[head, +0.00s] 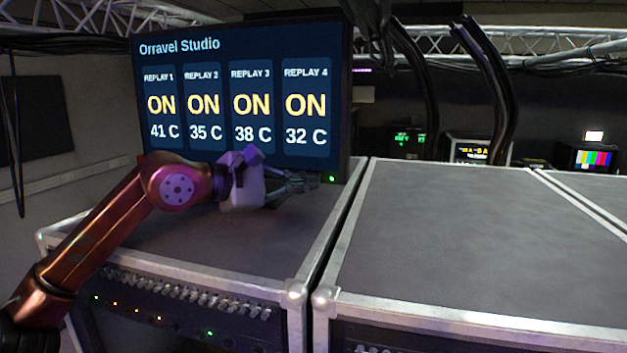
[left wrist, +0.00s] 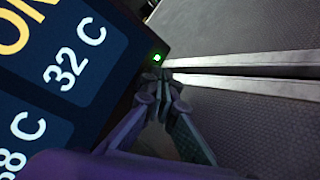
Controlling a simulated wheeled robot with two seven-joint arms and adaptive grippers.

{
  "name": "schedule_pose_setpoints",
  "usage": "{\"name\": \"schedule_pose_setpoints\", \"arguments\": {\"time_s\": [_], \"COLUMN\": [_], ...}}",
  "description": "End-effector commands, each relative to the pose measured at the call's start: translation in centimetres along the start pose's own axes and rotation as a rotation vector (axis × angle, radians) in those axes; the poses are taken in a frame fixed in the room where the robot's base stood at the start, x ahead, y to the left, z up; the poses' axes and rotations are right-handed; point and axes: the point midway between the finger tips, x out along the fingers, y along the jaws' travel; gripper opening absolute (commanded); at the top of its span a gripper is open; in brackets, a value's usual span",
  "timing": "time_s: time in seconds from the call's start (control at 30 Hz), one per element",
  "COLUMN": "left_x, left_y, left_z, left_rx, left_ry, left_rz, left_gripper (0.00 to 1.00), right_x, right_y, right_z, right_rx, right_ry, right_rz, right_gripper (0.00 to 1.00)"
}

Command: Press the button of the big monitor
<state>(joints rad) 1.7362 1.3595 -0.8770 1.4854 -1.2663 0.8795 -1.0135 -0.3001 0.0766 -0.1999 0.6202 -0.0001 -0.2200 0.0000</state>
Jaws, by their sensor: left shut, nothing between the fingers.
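The big monitor (head: 240,60) stands at the back of the left rack case, its screen lit with "Orravel Studio" and several replay panels reading ON. A small green-lit button (head: 332,179) is at its lower right corner; it also shows in the left wrist view (left wrist: 157,58). My left gripper (head: 312,181) is shut and empty, its fingertips close to the button. In the left wrist view the fingertips (left wrist: 158,77) lie just below the green light; I cannot tell whether they touch it. My right gripper is not in view.
The left case (head: 150,235) has a row of knobs and small lights on its front. A second case (head: 480,230) stands to its right across a narrow gap, its top clear. Smaller screens (head: 593,158) and black cables (head: 415,80) are behind.

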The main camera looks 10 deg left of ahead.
Motion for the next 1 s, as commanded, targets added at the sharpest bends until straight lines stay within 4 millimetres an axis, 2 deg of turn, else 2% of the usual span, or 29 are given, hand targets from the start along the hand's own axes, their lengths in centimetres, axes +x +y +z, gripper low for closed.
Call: {"name": "schedule_pose_setpoints", "arguments": {"time_s": [0.27,0.7,1.0], "left_x": [-0.6,-3.7,-4.0], "left_y": [-0.4,-2.1,-2.1], "left_z": [0.3,2.0,2.2], "left_rx": [0.001,0.001,0.000], "left_ry": [0.000,0.000,0.000], "left_rz": [0.000,0.000,0.000], "left_gripper": [0.00,0.00,0.00], "right_x": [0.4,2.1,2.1], "right_y": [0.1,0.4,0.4], "right_z": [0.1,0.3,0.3], "right_rx": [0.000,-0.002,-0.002], "right_ry": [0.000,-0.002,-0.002], "right_rz": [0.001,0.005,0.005], "right_gripper": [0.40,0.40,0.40]}}
